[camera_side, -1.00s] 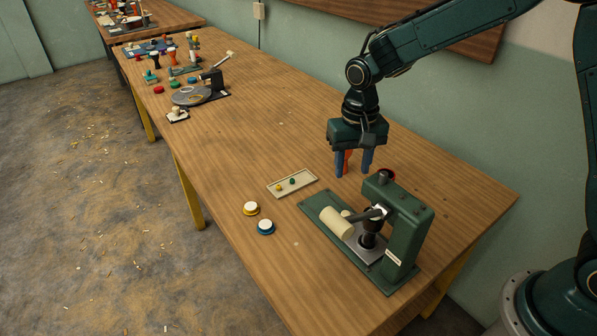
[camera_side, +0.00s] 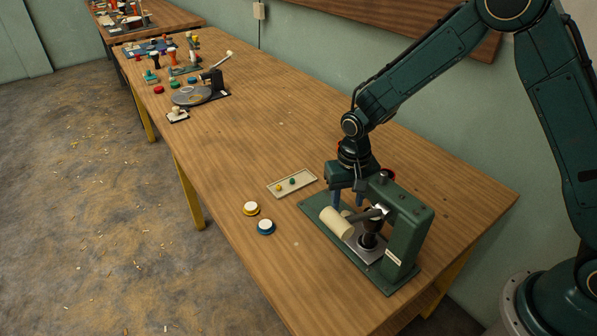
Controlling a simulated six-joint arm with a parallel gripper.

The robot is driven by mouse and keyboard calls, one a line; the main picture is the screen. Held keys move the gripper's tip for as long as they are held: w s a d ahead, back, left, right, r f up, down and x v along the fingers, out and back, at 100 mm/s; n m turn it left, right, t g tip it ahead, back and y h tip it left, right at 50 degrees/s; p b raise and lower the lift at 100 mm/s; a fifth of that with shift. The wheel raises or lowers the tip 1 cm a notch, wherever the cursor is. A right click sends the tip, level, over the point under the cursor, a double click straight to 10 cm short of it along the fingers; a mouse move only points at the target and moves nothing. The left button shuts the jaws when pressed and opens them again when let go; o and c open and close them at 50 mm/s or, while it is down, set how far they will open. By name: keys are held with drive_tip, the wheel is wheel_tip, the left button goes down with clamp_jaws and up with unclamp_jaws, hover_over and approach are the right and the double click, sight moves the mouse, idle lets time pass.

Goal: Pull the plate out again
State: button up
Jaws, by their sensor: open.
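A green press (camera_side: 408,232) stands on a green base near the front right of the table. A grey metal plate (camera_side: 371,256) lies on that base, under the press head, with a small dark drum (camera_side: 368,240) on it. A thick cream cylinder (camera_side: 336,222) on a dark lever sticks out to the left from the press and covers part of the base. My gripper (camera_side: 348,202) is open, with its blue fingers pointing down just behind the cream cylinder and lever. Whether a finger touches anything there cannot be told.
A cream tray (camera_side: 304,179) with a yellow and a green piece lies left of my gripper. A yellow-rimmed button (camera_side: 251,208) and a blue-rimmed button (camera_side: 266,227) sit left of the press. The table's middle is clear.

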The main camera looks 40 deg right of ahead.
sight(346, 213)
drive_tip(key=shift+f, duration=1.85)
clamp_jaws()
